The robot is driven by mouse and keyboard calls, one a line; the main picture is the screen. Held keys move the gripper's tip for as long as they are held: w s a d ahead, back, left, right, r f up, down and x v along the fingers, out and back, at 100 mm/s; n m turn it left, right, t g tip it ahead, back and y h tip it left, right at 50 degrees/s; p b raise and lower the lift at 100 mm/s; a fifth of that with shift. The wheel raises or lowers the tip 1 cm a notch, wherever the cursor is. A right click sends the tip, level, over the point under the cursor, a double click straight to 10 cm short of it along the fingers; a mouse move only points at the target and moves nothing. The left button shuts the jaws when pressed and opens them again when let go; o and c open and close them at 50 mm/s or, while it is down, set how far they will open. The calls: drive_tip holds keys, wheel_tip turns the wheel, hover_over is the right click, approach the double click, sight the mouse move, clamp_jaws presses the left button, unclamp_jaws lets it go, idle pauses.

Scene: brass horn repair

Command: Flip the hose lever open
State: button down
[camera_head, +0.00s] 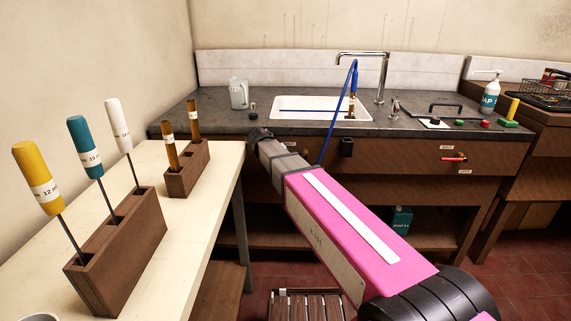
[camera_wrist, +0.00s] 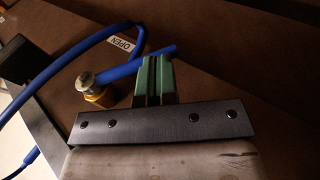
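In the wrist view, a blue lever (camera_wrist: 122,72) runs from a round brass-coloured fitting (camera_wrist: 98,90) up to the right. A white OPEN label (camera_wrist: 122,44) is on the brown panel above it. The green fingertips of my gripper (camera_wrist: 153,64) are close together at the lever's outer half, their tips beside or over its lower edge. No part of the lever shows between them; whether they touch it cannot be told. In the head view, my arm hides the lever, and my fingertips cannot be made out.
A blue hose (camera_wrist: 70,55) curves around the fitting. In the head view, the sink (camera_head: 290,104) and tap (camera_head: 384,75) are on the dark counter. A red-handled lever (camera_head: 453,159) is on the cabinet at right. A pale table (camera_head: 190,215) with tool racks stands at left.

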drive_tip(key=shift+s+x, duration=0.1)
drive_tip(key=shift+x, duration=0.55)
drive_tip(key=shift+s+x, duration=0.15)
drive_tip(key=shift+x, duration=0.55)
drive_tip(key=shift+d+f, duration=0.3)
drive_tip(key=shift+d, duration=0.25)
drive_tip(key=shift+d+f, duration=0.3)
drive_tip(key=shift+d, duration=0.35)
drive_tip(key=shift+s, duration=0.1)
drive_tip(key=v, duration=1)
drive_tip(key=shift+a+r, duration=0.25)
drive_tip(key=shift+a, duration=0.05)
drive_tip(key=s+d+f+g+y, duration=0.1)
drive_tip(key=s+d+f+y, duration=0.2)
drive_tip(key=s+d+f, duration=0.5)
drive_tip(key=s+d+f+g+y, duration=0.1)
drive_tip(key=s+d+f+y, duration=0.3)
drive_tip(key=s+d+f, duration=0.5)
drive_tip(key=d+f, duration=0.4)
drive_tip(key=f, duration=0.1)
drive_tip(key=shift+d+f+y, duration=0.25)
drive_tip(key=shift+y, duration=0.05)
